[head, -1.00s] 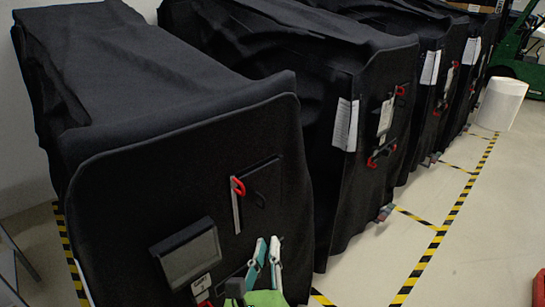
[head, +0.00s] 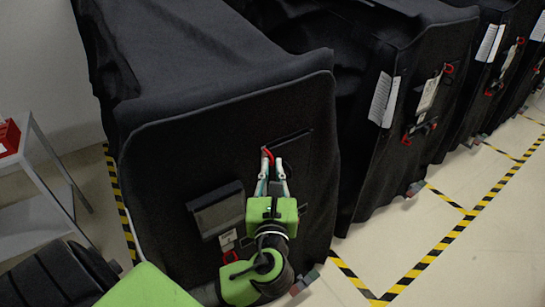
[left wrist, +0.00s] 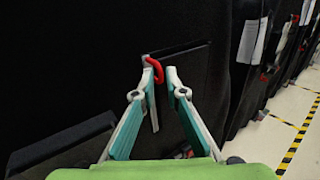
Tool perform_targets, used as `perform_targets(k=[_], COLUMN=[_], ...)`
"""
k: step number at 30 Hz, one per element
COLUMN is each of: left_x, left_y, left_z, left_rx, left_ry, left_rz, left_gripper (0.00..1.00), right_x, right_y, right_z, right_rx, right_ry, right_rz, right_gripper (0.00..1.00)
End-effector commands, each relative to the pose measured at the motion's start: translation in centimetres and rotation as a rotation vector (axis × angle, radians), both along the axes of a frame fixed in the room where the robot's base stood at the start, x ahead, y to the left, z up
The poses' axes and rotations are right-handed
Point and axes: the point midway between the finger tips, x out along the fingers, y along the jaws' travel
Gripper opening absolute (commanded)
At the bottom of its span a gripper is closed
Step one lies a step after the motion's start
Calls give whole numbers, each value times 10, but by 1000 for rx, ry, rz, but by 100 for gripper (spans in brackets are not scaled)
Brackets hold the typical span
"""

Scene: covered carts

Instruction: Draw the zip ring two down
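The red zip ring (head: 267,156) hangs high on the front of the nearest black covered cart (head: 190,170), beside a dark flat panel. It also shows in the left wrist view (left wrist: 158,72), with a pale strip hanging below it. My left gripper (head: 273,168) is at the ring, its fingers pointing up the cover. In the left wrist view its two fingertips (left wrist: 161,70) are apart. The ring lies between them, closer to the left one. I cannot tell if either tip touches it. My right gripper is not in view.
More black covered carts (head: 405,120) stand to the right, with red rings and white labels. A grey-white shelf trolley (head: 48,200) with a red box stands at the left. Yellow-black tape (head: 440,245) marks the floor, which is clear at the right.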

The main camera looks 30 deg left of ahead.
Motion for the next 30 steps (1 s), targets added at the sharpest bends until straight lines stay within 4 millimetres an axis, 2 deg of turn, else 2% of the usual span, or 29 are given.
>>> perform_targets(k=[3,9,17,18,19,20,27,30], left_x=[15,27,28,28,28,28,28,27], left_y=[10,18,19,19,19,19,19,19], left_z=[2,1,0,0,0,0,-1,-13], left_rx=[3,-1,-1,-1,-1,-1,-1,1], left_ry=[-1,-1,0,0,0,0,0,3], left_rz=[1,0,0,0,0,0,0,2], left_gripper=[12,12,12,10,2,0,0,0], right_x=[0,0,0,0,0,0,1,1], right_y=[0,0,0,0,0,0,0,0], right_z=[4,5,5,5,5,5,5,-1], right_rx=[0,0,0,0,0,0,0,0], right_ry=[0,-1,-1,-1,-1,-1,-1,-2], right_rz=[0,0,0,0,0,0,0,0], right_gripper=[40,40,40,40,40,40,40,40])
